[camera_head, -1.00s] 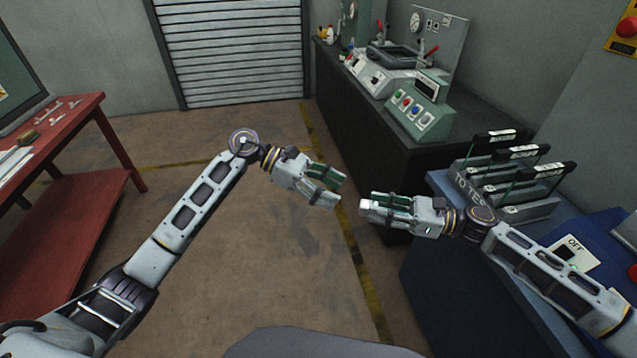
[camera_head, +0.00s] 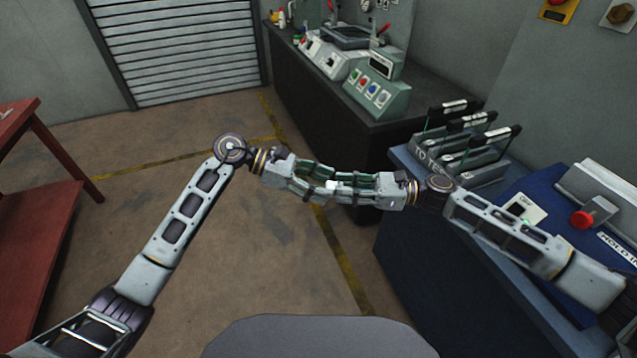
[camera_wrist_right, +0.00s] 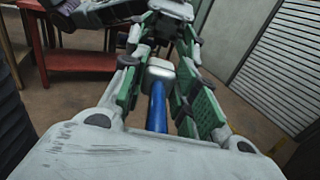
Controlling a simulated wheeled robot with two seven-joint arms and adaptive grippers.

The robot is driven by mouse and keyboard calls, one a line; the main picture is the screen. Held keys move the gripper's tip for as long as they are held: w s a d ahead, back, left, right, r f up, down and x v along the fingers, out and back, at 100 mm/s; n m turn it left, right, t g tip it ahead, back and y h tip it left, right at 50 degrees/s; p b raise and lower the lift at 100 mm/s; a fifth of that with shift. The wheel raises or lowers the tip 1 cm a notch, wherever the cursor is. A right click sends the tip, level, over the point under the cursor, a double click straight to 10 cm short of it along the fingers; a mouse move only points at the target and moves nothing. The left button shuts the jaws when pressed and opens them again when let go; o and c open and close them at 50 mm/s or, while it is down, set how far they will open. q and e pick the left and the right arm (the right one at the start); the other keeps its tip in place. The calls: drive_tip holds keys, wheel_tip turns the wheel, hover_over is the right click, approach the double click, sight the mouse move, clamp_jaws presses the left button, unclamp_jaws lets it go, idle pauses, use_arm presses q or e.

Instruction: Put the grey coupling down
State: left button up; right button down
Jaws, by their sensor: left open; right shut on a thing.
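My right gripper (camera_head: 348,188) is shut on the grey coupling, whose pale grey, block-like end (camera_wrist_right: 160,72) shows between the fingers in the right wrist view. A blue stem (camera_wrist_right: 157,108) runs back from this end towards the palm. My left gripper (camera_head: 312,181) is open and faces the right one, with its fingers at the right gripper's tips in the head view. It also shows just beyond the coupling in the right wrist view. In the head view the coupling is mostly hidden by the fingers, and I cannot tell whether the left fingers touch it. Both grippers are in the air.
A blue bench (camera_head: 400,255) with a slotted rack (camera_head: 480,162) and a red button (camera_head: 582,219) stands at the right. A dark counter (camera_head: 300,105) with green control boxes (camera_head: 380,88) is behind. A red table (camera_head: 55,230) stands at the left. The floor between is clear.

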use_arm(q)
drive_tip(key=c, duration=1.1)
drive_tip(key=shift+c, duration=0.5)
use_arm(e)
drive_tip(key=c, duration=1)
unclamp_jaws()
drive_tip(key=shift+d, duration=0.15)
drive_tip(key=d, duration=1.1)
drive_tip(key=shift+s+d, duration=0.35)
drive_tip(key=shift+s, duration=0.05)
drive_tip(key=shift+f, duration=0.1)
